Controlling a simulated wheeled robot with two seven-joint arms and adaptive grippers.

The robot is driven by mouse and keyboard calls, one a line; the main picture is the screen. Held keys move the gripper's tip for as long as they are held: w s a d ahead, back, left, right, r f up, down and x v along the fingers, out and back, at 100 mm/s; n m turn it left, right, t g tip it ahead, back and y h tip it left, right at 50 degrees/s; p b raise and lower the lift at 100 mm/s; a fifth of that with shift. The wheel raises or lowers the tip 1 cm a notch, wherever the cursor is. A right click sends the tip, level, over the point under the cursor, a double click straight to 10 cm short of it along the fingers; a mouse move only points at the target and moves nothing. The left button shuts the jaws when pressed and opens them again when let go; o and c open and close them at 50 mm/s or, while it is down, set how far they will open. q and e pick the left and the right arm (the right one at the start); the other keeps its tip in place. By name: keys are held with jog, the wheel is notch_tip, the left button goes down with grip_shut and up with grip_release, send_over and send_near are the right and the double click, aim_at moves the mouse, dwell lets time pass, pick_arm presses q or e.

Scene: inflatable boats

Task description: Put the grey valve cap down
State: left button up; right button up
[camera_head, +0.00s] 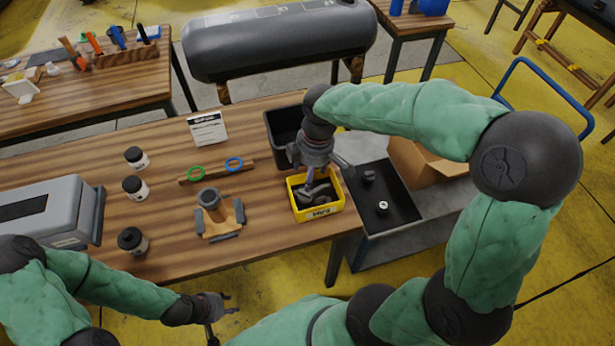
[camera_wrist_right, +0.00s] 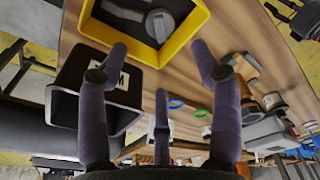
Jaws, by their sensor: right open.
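The yellow bin (camera_head: 336,208) stands near the right front edge of the wooden table and holds several dark and grey parts. In the right wrist view, a grey round-headed part (camera_wrist_right: 160,22) lies in the yellow bin (camera_wrist_right: 196,22); it may be the grey valve cap, but I cannot be sure. My right gripper (camera_head: 314,176) is above the bin, fingers spread, with nothing between them; the fingers also show in the wrist view (camera_wrist_right: 160,85). My left gripper (camera_head: 226,304) is in front of the table's front edge, fingers apart and empty.
A black bin (camera_head: 283,127) stands behind the yellow one. A black tray (camera_head: 397,190) with two small round parts lies to the right. A strip with green and blue rings (camera_head: 217,171), a wooden stand (camera_head: 212,215) and dark-lidded jars (camera_head: 134,188) are to the left.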

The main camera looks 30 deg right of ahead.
jog(key=shift+s+d+r, duration=0.1)
jog(key=shift+r, duration=1.1)
